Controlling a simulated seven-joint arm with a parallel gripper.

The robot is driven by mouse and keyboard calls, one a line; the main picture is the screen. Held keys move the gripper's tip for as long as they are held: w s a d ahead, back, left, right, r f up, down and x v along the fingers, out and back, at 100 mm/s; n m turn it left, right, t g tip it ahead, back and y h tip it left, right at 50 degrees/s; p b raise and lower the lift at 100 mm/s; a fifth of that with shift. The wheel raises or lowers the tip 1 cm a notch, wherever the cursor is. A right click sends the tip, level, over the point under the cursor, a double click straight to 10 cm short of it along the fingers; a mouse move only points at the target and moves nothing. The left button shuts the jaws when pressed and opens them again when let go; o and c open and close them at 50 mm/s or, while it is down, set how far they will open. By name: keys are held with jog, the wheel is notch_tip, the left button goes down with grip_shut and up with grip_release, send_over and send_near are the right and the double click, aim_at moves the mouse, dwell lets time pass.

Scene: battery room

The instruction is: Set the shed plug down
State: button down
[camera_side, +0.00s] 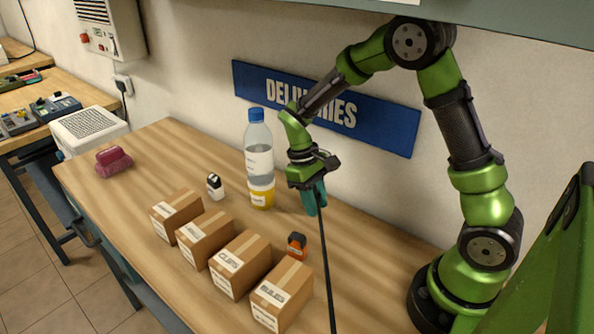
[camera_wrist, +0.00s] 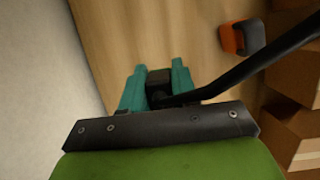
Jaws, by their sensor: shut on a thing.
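My gripper (camera_side: 314,205) has teal fingers and points down above the back part of the wooden table, right of the water bottle. In the wrist view my gripper (camera_wrist: 158,70) is shut on a small black plug (camera_wrist: 158,83), which sits between the two fingertips. A thick black cable (camera_wrist: 245,70) runs from the plug to the upper right. In the side view the cable (camera_side: 325,260) hangs down past the front of the picture. The fingers mostly hide the plug there. I cannot tell the exact gap between plug and table.
Several cardboard boxes (camera_side: 240,262) stand in a row along the table's front. An orange and black object (camera_side: 296,246) lies behind them. The wall is close behind.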

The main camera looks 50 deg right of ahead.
jog(key=shift+w+f, duration=0.2)
jog(key=shift+f, duration=0.7)
jog(key=shift+w+f, duration=0.2)
jog(key=shift+f, duration=0.7)
jog(key=shift+f, duration=0.1)
jog(key=c, duration=0.8)
grip_release()
jog(key=shift+c, duration=0.2)
jog(key=v, duration=1.1)
jog(key=s+a+r+m+t+y, duration=0.1)
jog(key=s+a+r+m+t, duration=0.1)
jog(key=s+r+t, duration=0.3)
jog(key=s+a+r+m+t+y, duration=0.1)
jog(key=s+r+t, duration=0.4)
jog(key=s, duration=0.5)
jog(key=shift+a+r+m+t, duration=0.3)
jog(key=shift+a+r+m, duration=0.2)
jog(key=shift+a+r, duration=0.8)
